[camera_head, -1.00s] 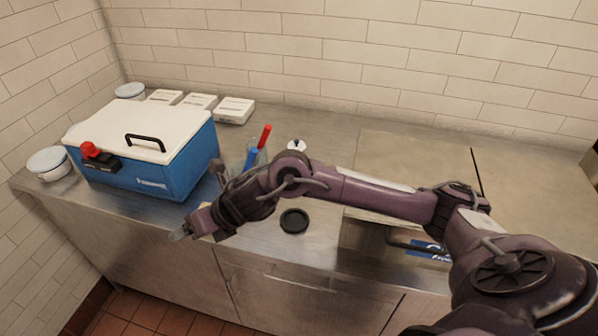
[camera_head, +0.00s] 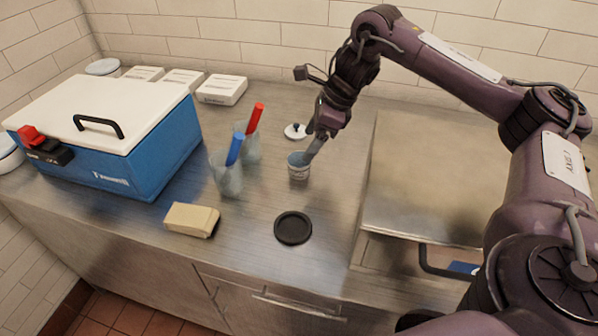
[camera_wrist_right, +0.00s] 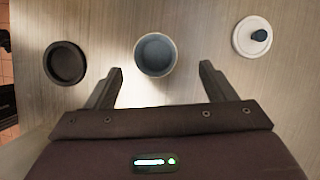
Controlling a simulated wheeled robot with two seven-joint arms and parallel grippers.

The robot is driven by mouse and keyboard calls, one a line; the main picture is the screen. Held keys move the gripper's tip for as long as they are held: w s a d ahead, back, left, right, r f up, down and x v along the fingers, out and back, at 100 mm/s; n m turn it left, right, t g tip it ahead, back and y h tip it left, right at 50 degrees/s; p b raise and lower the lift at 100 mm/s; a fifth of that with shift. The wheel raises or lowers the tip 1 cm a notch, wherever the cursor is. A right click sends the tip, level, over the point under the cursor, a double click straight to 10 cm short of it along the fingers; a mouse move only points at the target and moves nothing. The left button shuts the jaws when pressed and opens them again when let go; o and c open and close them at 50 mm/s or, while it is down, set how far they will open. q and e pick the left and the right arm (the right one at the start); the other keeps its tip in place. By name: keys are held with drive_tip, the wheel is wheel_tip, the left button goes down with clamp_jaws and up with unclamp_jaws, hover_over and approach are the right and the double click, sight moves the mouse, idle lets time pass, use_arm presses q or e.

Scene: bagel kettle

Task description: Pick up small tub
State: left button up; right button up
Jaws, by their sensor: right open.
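The small tub (camera_head: 298,167) is a short round white cup with a blue-grey inside, upright on the steel counter. In the right wrist view the tub (camera_wrist_right: 155,56) shows from above, just ahead of and between the open fingers. My right gripper (camera_head: 311,153) points down at the tub from behind and to the right. Its fingers (camera_wrist_right: 160,80) are spread wide with nothing between the pads, and I cannot tell whether they touch the tub. My left gripper is not in view.
A black round lid (camera_head: 293,228) lies in front of the tub and a white lid with a knob (camera_head: 296,131) behind it. Cups with a blue marker (camera_head: 235,149) and a red marker (camera_head: 255,119) stand left. A tan block (camera_head: 192,220), blue cooler (camera_head: 151,150) and steel box (camera_head: 420,200) are near.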

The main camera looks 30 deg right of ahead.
sight(300, 160)
drive_tip(key=shift+w+a+f, duration=0.2)
drive_tip(key=shift+f, duration=0.55)
drive_tip(key=shift+a+f+p, duration=0.4)
drive_tip(key=shift+f, duration=0.2)
drive_tip(key=shift+a+f+p, duration=0.35)
drive_tip(key=shift+f, duration=0.25)
drive_tip(key=shift+x, duration=1.15)
drive_tip(key=shift+w+f, duration=0.15)
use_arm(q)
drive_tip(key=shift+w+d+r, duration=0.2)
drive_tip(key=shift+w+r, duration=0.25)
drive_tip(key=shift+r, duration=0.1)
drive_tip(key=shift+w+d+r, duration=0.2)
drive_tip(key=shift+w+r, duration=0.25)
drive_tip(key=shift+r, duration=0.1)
use_arm(e)
drive_tip(key=c, duration=1)
